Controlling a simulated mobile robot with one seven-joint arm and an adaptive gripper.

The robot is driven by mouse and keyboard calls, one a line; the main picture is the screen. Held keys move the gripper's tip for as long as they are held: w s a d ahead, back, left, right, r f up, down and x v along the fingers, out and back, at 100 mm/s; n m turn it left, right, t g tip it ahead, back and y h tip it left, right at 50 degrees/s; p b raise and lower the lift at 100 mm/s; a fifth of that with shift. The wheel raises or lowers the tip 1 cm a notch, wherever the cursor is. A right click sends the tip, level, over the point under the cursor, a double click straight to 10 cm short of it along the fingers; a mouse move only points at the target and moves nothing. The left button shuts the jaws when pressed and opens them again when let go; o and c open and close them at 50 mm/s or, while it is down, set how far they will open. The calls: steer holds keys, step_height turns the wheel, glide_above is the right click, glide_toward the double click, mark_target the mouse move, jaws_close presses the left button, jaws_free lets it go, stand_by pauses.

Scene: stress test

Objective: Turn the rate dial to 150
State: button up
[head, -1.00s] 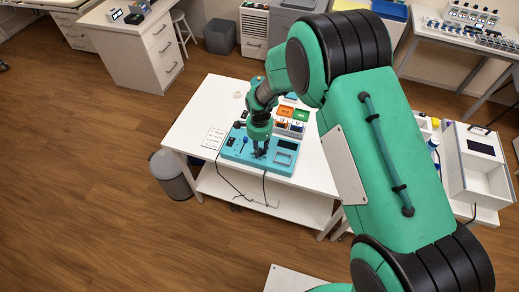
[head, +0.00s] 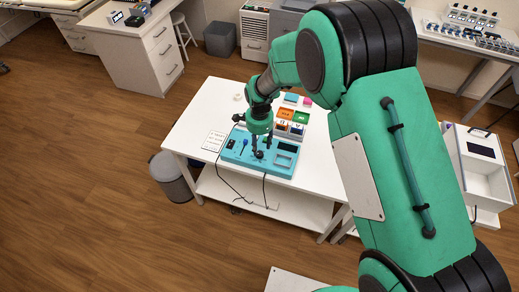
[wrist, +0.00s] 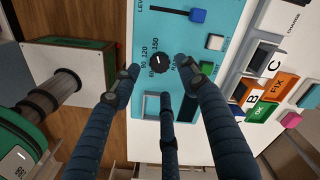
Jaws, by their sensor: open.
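The rate dial (wrist: 161,63) is a round black knob with a short white pointer mark on the teal panel (wrist: 170,35). Printed numbers 60, 90, 120 and 150 curve around its left and upper side in the wrist view; I cannot tell exactly which one the pointer meets. In the head view the dial (head: 259,155) sits near the panel's front edge. My gripper (wrist: 155,68) is open, its dark fingers spread on both sides of the dial and apart from it, with a third finger below. It also shows above the panel in the head view (head: 262,146).
The panel also has a blue slider (wrist: 198,15), a white button (wrist: 215,42), a green button (wrist: 207,68) and a framed window (wrist: 152,104). Orange (wrist: 278,86) and green (wrist: 261,109) labelled blocks stand to its right. A printed sheet (head: 214,141) lies left of the panel.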

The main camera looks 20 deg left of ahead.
mark_target(260, 153)
step_height(260, 153, up, 7)
stand_by(0.3)
steer(key=shift+f, duration=0.1)
stand_by(0.4)
steer(key=shift+w+d+r+n+y+b, duration=0.1)
steer(key=shift+r+n+b, duration=0.2)
steer(key=shift+n+b, duration=1.25)
steer(key=shift+w+d+r+n+y+b, duration=0.15)
steer(key=shift+r+n+b, duration=0.15)
steer(key=shift+n, duration=2.55)
steer(key=shift+d+r+n+y+b, duration=0.1)
steer(key=shift+r+n+b, duration=0.2)
steer(key=shift+n+b, duration=1.25)
steer(key=shift+n+p, duration=0.65)
steer(key=shift+f, duration=0.2)
steer(key=f+b, duration=0.1)
steer(key=f, duration=0.8)
steer(key=f+b, duration=0.1)
steer(key=f, duration=0.3)
steer(key=shift+s+a+f+b, duration=0.15)
steer(key=shift+a+f+b, duration=0.05)
steer(key=shift+a+b, duration=0.1)
